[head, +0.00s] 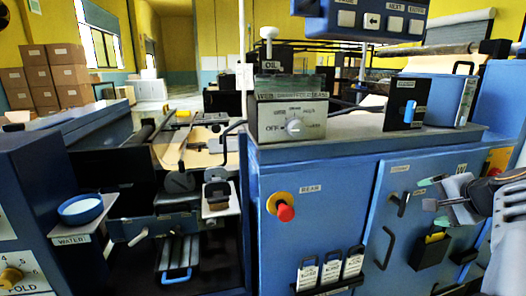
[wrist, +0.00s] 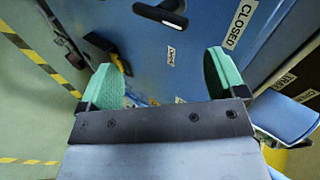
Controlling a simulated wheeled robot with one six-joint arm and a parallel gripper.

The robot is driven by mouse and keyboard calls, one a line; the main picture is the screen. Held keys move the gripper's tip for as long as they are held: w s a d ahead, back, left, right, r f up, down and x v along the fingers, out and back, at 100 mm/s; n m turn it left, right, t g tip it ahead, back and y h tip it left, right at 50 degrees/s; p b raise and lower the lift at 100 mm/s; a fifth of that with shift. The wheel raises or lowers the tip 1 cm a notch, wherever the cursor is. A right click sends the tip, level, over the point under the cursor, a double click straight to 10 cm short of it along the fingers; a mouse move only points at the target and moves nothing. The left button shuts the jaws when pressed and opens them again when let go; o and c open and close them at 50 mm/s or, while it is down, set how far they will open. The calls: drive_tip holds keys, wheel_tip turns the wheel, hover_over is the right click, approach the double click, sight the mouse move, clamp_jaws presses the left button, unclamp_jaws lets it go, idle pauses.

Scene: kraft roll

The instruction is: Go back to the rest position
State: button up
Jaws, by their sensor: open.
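My gripper (head: 431,194) is at the right of the head view, in front of the blue machine cabinet (head: 330,185). Its green fingers are spread apart with nothing between them. In the wrist view my gripper (wrist: 165,72) is open and empty, with the blue cabinet front beyond it. A black handle (wrist: 162,14) and a "CLOSED" label (wrist: 239,22) show on that front. The fingers appear clear of the cabinet, though the exact gap is hard to tell.
A red knob (head: 285,212), a tag rack (head: 329,272) and a black holder (head: 430,248) stick out from the cabinet. A control box with a dial (head: 292,126) stands on top. A blue-rimmed bowl (head: 81,210) sits on the "WATER" shelf at left. Striped tape (wrist: 40,58) marks the floor.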

drive_tip(key=s+a+f+n+g+p, duration=0.2)
drive_tip(key=a+n, duration=0.3)
drive_tip(key=a, duration=0.4)
drive_tip(key=s+a+f+n+g+p, duration=0.2)
drive_tip(key=s+a+n+p, duration=0.3)
drive_tip(key=a, duration=0.4)
drive_tip(key=s+a+f+n+g+p, duration=0.2)
drive_tip(key=s+a+n+g+p, duration=0.1)
drive_tip(key=a, duration=0.6)
drive_tip(key=shift+s+a+f+n+h+p, duration=0.2)
drive_tip(key=shift+s+a+n+h+p, duration=0.15)
drive_tip(key=shift+s+n+p, duration=0.45)
